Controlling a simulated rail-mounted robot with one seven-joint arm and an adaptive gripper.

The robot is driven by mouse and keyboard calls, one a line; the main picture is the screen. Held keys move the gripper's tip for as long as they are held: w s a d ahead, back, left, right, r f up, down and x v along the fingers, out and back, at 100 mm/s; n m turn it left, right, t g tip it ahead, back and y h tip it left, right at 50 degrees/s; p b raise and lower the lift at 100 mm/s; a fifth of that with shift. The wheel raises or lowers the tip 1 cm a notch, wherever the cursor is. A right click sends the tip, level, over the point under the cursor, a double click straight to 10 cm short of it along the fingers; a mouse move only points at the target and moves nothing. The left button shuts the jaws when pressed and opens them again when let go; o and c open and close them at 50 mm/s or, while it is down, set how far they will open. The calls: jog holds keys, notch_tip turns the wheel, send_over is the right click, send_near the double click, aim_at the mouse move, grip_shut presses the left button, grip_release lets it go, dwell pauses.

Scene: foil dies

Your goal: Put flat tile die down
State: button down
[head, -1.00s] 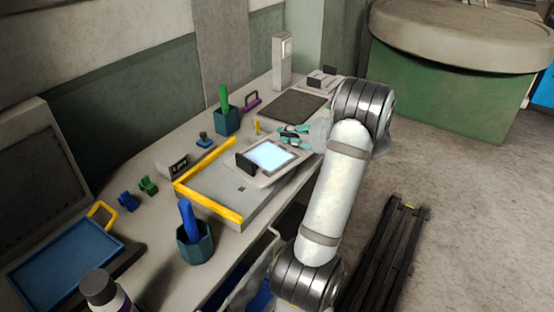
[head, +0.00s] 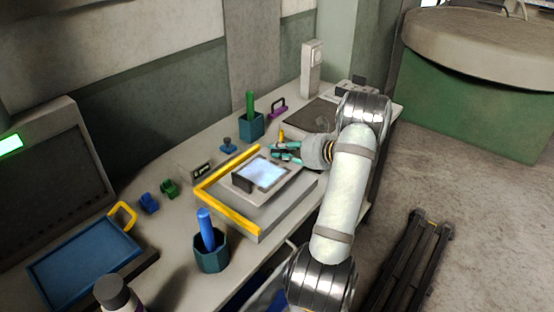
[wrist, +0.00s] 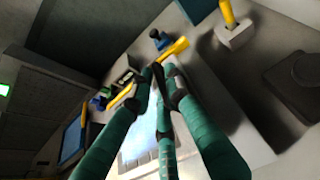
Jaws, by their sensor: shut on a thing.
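A flat pale tile (head: 266,173) with a bright bluish-white face and a dark block (head: 242,183) at its left edge appears over the grey platform (head: 285,210) with the yellow corner rail; I take it for the flat tile die. I cannot tell whether it touches the platform. In the wrist view the fingertips (wrist: 163,75) come together on a dark part, and the bright face (wrist: 138,143) shows behind the fingers. The exact grip is partly hidden.
The yellow rail (head: 228,208) bounds the platform's left and far sides. Around it stand a blue-pen cup (head: 211,255), a green-pen cup (head: 251,126), a small label stand (head: 202,172), blue and green clips and a blue tray (head: 85,255). A dark mat (head: 312,116) lies behind.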

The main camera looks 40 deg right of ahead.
aim_at(278, 160)
jog(key=shift+w+f, duration=0.3)
jog(key=shift+w, duration=0.2)
jog(key=shift+f+p, duration=0.3)
jog(key=shift+f, duration=1.6)
jog(key=shift+f, duration=0.1)
jog(key=shift+f, duration=0.15)
jog(key=c, duration=1.8)
grip_release()
jog(key=shift+s+a, duration=0.1)
jog(key=shift+o, duration=0.6)
jog(key=shift+r, duration=0.2)
jog(key=b+v, duration=0.2)
jog(key=v, duration=1)
